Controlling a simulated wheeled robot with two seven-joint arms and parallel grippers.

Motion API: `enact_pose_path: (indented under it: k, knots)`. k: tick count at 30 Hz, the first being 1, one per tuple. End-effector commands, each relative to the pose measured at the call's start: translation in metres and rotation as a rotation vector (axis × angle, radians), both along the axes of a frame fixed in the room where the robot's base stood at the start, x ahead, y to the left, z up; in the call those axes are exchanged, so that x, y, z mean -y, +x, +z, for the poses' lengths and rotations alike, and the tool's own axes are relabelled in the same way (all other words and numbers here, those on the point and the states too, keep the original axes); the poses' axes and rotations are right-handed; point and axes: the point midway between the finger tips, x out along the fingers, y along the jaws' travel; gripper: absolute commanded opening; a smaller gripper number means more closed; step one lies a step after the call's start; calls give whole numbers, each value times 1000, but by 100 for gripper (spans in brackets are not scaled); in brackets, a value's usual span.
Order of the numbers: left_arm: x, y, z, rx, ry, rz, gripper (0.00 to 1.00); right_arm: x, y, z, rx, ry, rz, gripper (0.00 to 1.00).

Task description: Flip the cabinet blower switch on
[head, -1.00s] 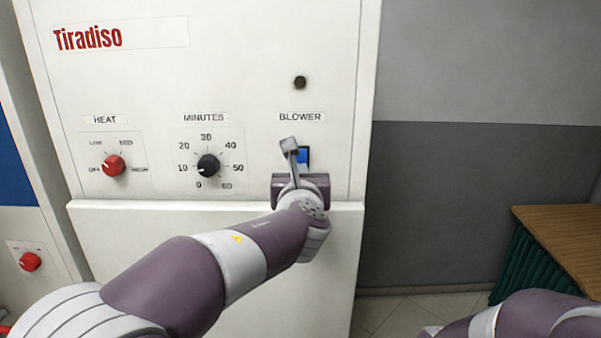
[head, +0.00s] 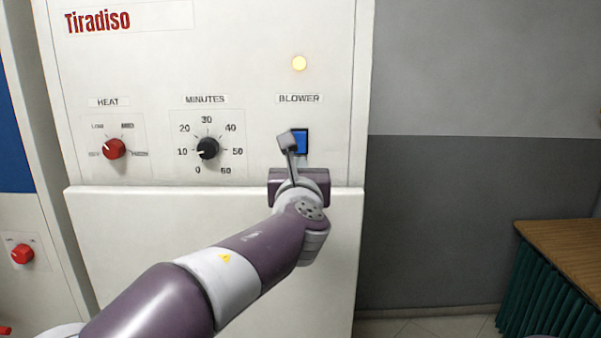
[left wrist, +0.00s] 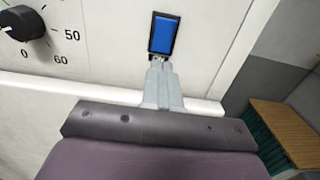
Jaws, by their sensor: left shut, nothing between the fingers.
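The cabinet (head: 330,130) is white, with a blue blower switch (head: 301,142) under the BLOWER label. The switch also shows in the left wrist view (left wrist: 163,34), a blue rocker in a dark frame. The round lamp (head: 299,63) above the label glows yellow. My left gripper (head: 288,139) is shut and empty, its fingertips at the lower left of the switch in the head view. In the left wrist view the fingertips (left wrist: 159,62) sit just below the switch's lower edge. I cannot tell whether they touch it. My right gripper is not in view.
A red HEAT knob (head: 114,149) and a black MINUTES knob (head: 207,148) are left of the switch. A ledge (head: 130,192) runs below the panel. A wooden-topped counter with a green curtain (head: 550,280) stands at the right.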

Motion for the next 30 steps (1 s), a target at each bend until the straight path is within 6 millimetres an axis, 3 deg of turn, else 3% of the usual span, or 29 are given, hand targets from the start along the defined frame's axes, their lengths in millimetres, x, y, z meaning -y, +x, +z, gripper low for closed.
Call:
enact_pose_path:
  k: [3,13,18,27,30]
  knots:
    - [1,-27,-6,4,-3,-4,0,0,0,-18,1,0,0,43]
    - [1,-87,-11,2,-3,-4,0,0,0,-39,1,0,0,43]
    - [0,-97,-11,2,-1,-2,0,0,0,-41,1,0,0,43]
    - [0,-98,-11,0,-2,-2,0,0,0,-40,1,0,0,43]
    - [2,-98,-12,-6,-89,-11,0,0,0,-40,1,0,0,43]
